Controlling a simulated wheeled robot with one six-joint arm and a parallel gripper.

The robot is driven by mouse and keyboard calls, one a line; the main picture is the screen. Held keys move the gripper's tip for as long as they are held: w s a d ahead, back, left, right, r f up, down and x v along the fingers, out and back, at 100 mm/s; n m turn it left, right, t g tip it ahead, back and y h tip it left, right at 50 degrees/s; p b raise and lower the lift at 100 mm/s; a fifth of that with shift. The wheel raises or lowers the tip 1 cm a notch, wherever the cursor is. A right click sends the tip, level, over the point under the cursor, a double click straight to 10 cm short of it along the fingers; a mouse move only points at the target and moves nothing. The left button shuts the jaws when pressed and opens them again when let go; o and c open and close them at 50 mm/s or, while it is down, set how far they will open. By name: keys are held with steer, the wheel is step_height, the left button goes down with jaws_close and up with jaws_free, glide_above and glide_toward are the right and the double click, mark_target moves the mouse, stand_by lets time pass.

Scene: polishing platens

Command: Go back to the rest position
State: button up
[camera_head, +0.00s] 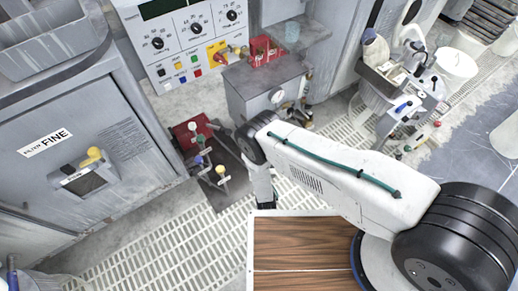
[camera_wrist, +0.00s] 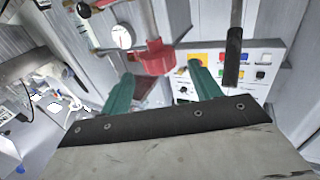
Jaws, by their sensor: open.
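My gripper (camera_wrist: 161,70) shows in the wrist view as two green fingers set apart, with nothing held between them. A red valve-like fitting (camera_wrist: 152,57) on a grey pipe appears just beyond and between the fingertips. I cannot tell its distance from them. In the head view, my white arm reaches from the lower right toward the middle, and its far end is in front of a grey cabinet. The gripper itself cannot be made out there.
A control panel with dials (camera_head: 190,40) stands at the back left. A FINE filter cabinet (camera_head: 70,150) stands at the left. A grey box with a gauge (camera_head: 262,88) is near my arm's far end. A wooden-topped surface (camera_head: 300,250) lies below the arm. Grated floor (camera_head: 160,245) is open.

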steer(key=shift+s+d, duration=0.15)
steer(key=shift+s, duration=0.8)
